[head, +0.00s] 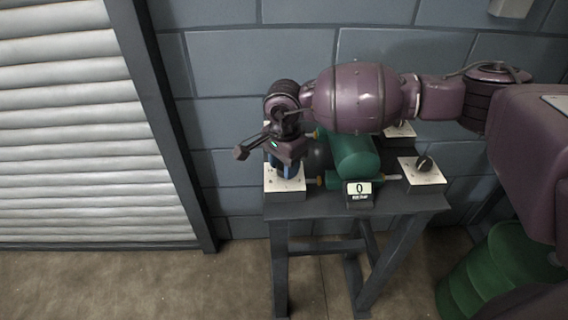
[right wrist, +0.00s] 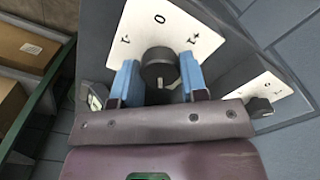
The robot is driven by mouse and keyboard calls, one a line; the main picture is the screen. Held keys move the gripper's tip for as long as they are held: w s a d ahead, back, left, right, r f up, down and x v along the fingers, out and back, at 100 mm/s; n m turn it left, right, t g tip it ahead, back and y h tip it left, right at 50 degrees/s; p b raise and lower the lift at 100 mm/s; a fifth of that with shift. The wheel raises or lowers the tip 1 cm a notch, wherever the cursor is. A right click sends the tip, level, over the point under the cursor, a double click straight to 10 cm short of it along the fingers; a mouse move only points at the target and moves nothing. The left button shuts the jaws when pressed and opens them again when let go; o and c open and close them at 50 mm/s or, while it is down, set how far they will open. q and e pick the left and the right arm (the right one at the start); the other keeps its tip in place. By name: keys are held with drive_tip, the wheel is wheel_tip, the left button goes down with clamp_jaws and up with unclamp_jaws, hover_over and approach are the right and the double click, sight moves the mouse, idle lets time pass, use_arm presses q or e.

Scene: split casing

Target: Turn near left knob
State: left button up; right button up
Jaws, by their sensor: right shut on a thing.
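The near left knob is a round black knob (right wrist: 158,65) on a white plate (right wrist: 170,27) with a 0 and other marks. A pale pointer line shows on its lower side in the right wrist view. In the head view, that plate (head: 286,184) sits on the table's near left corner, and the knob is hidden by my gripper. My right gripper (head: 287,171) comes down over it from above. Its two blue fingers stand either side of the knob in the right wrist view (right wrist: 162,80), shut on it. My left gripper is out of view.
A near right knob (head: 424,164) sits on its own white plate. A green cylinder (head: 355,158) lies between the plates, with a small display reading 0 (head: 359,191) at the table's front. A green barrel (head: 490,265) stands right of the table (head: 340,208). Boxes (right wrist: 22,52) show in the right wrist view.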

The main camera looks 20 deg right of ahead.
drive_tip(key=o, duration=0.9)
drive_tip(key=shift+o, duration=0.2)
wheel_tip(320, 180, up, 11)
drive_tip(key=shift+p, duration=0.4)
drive_tip(key=shift+f, duration=0.1)
